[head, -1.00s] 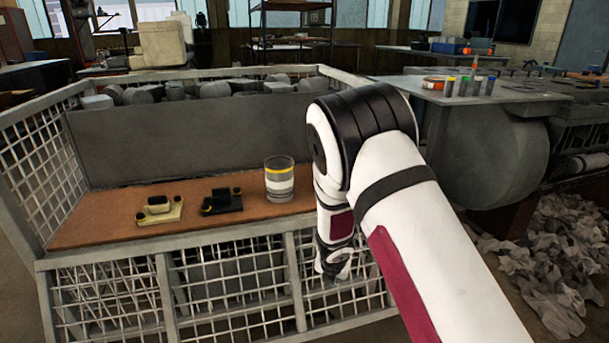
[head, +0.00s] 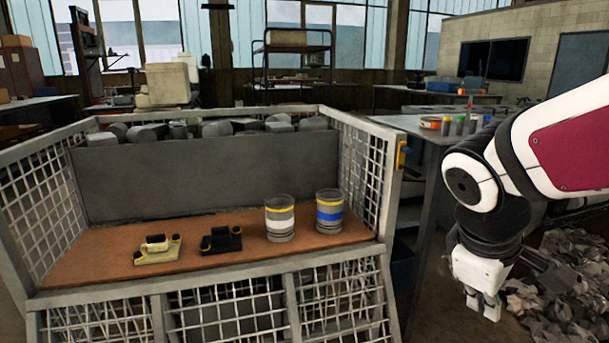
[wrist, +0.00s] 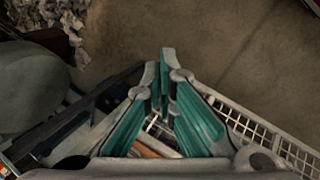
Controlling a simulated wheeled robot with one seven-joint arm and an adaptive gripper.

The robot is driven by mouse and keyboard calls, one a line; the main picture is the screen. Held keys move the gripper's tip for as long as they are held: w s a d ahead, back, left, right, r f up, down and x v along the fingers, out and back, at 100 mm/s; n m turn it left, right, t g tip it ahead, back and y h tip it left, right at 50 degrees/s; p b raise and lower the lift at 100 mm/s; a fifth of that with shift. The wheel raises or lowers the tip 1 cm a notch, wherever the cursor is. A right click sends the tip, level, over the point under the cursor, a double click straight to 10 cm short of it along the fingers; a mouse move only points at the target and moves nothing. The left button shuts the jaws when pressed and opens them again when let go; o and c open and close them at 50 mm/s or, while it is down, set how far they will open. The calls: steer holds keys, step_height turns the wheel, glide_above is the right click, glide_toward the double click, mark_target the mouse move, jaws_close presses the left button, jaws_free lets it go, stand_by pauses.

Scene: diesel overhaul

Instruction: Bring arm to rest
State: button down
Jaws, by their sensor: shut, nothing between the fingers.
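My arm is folded at the right of the head view, with its white and maroon links bent at a dark joint. My gripper (head: 482,304) hangs low there, pointing down, to the right of the wire-mesh crate and apart from it. In the wrist view my gripper (wrist: 165,62) shows its teal-padded fingers shut, with nothing between the tips. The tips stand over bare floor.
The mesh crate (head: 398,195) has a brown shelf (head: 100,250) bearing a cream part (head: 157,250), a black part (head: 221,240), a white-banded canister (head: 279,220) and a blue-banded canister (head: 329,212). Crumpled rags (head: 570,255) lie at right. A bench (head: 395,122) stands behind my arm.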

steer(key=s+a+m+g+y, duration=0.15)
steer(key=s+a+m, duration=0.25)
steer(key=s, duration=0.7)
steer(key=s+a+m+g+y, duration=0.1)
steer(key=s+a+m+y, duration=0.2)
steer(key=s, duration=0.7)
step_height(320, 180, up, 29)
steer(key=t+p, duration=0.4)
steer(key=p, duration=2.3)
steer(key=shift+w+d, duration=0.2)
steer(key=shift+d, duration=0.05)
